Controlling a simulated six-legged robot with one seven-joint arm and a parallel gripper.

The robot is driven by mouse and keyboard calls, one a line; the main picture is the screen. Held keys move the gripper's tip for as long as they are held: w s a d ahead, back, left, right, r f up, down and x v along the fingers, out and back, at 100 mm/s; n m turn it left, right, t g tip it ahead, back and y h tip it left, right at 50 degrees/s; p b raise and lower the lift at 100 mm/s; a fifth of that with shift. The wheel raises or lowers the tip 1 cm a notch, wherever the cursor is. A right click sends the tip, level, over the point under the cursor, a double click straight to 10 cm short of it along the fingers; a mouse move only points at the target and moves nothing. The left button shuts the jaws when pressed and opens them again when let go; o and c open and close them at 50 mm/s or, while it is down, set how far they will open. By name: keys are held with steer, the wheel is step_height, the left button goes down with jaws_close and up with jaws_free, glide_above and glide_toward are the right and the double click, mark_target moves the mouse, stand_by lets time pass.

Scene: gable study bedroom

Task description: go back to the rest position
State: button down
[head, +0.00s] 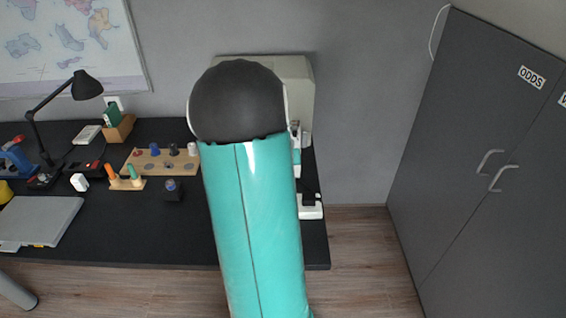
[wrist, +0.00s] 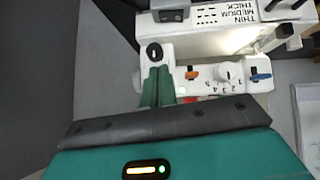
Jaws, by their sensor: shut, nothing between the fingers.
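My gripper (wrist: 157,75) shows in the wrist view as two green fingers side by side, shut with nothing between them. The fingertips lie over the front of a white machine, just below a black oval button (wrist: 154,52) in the picture. I cannot tell whether they touch it. The machine's panel (wrist: 210,82) has an orange slider, a numbered white dial (wrist: 229,71) and a blue lever. In the head view my arm hides most of the pale machine (head: 300,80) at the desk's right end, and my gripper is not clearly visible there.
The black desk (head: 130,240) holds a lamp (head: 86,85), a wooden peg board (head: 165,162), a grey laptop-like slab (head: 40,220) and small items at left. A grey cabinet (head: 460,150) stands at right. Bare floor (head: 355,250) lies between desk and cabinet.

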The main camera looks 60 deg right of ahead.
steer(key=shift+s+a+r, duration=0.15)
steer(key=shift+a+r, duration=0.05)
stand_by(0.6)
